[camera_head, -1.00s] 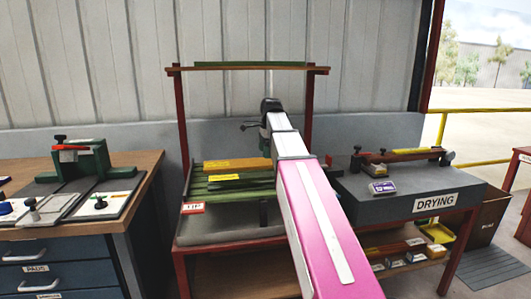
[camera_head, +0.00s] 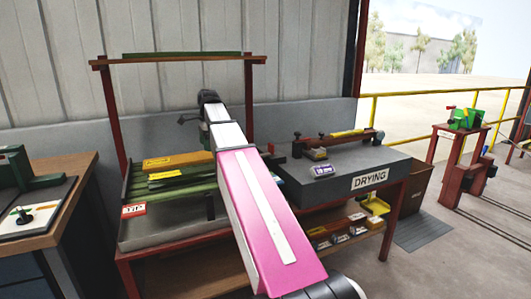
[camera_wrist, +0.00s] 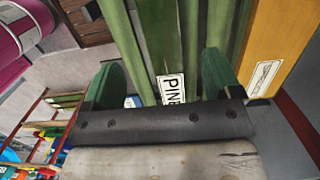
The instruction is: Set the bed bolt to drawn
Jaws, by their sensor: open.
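I cannot make out the bed bolt for certain in either view. A bench with a sloping green slatted bed (camera_head: 172,192) stands left of centre in the head view, with a red-and-white TIP tag (camera_head: 134,210) at its front left corner. My gripper (camera_wrist: 160,78) is open, its two green fingers apart with nothing held between them. In the wrist view, green slats (camera_wrist: 150,30) lie beyond the fingers, and a white label reading PIN (camera_wrist: 172,89) shows between them. In the head view my arm reaches over the bed and hides its right part; the fingertips are not clear there.
An orange-yellow bar (camera_head: 180,160) lies on the slats. Red posts carry a shelf (camera_head: 180,61) above the bed. A grey DRYING table (camera_head: 340,177) stands to the right, with loose items on top. A workbench (camera_head: 60,220) is at left. A red stand (camera_head: 462,150) with a green device is far right.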

